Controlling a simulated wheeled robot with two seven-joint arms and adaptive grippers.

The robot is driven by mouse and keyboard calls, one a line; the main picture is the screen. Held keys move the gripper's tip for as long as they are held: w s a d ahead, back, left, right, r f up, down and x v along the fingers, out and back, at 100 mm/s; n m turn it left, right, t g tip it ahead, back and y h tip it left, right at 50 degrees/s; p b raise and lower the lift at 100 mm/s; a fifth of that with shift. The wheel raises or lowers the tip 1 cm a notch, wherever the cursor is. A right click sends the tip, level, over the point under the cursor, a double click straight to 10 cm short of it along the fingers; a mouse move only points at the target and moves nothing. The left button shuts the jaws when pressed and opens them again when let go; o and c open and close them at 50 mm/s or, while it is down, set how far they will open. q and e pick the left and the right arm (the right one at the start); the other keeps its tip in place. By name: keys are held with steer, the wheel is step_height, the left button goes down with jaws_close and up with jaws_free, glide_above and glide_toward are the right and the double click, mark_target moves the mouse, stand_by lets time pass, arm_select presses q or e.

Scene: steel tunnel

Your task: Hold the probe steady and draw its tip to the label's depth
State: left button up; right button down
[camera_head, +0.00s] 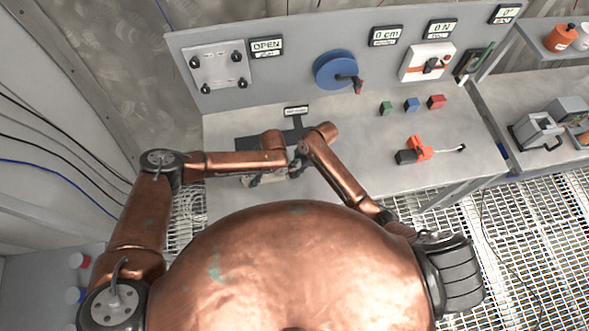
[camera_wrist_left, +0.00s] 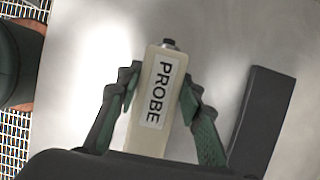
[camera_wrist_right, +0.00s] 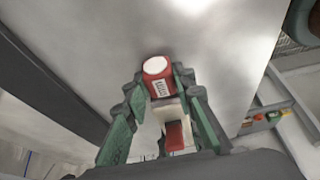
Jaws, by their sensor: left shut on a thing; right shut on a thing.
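The probe is a cream block with a PROBE label and a small dark end (camera_wrist_left: 155,108). In the left wrist view it lies between the green pads of my left gripper (camera_wrist_left: 158,105), which is shut on it. My right gripper (camera_wrist_right: 163,98) is shut on a red piece with a round white end and a small printed label (camera_wrist_right: 158,82); a white block with a red tab shows just behind it. I cannot tell whether this piece belongs to the probe. In the head view both grippers are close together over the bench, and my arms mostly hide what they hold.
Green, blue and red blocks (camera_head: 411,104) and an orange-and-grey tool (camera_head: 420,148) are to the right. The back panel carries a blue wheel (camera_head: 334,69) and displays reading OPEN and 0 cm.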

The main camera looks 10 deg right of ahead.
steer(key=d, duration=0.6)
steer(key=shift+d, duration=0.1)
arm_select(q)
steer(key=shift+a, duration=0.1)
arm_select(e)
steer(key=c, duration=1.6)
jaws_free()
steer(key=v, duration=1.2)
arm_select(q)
steer(key=o, duration=1.4)
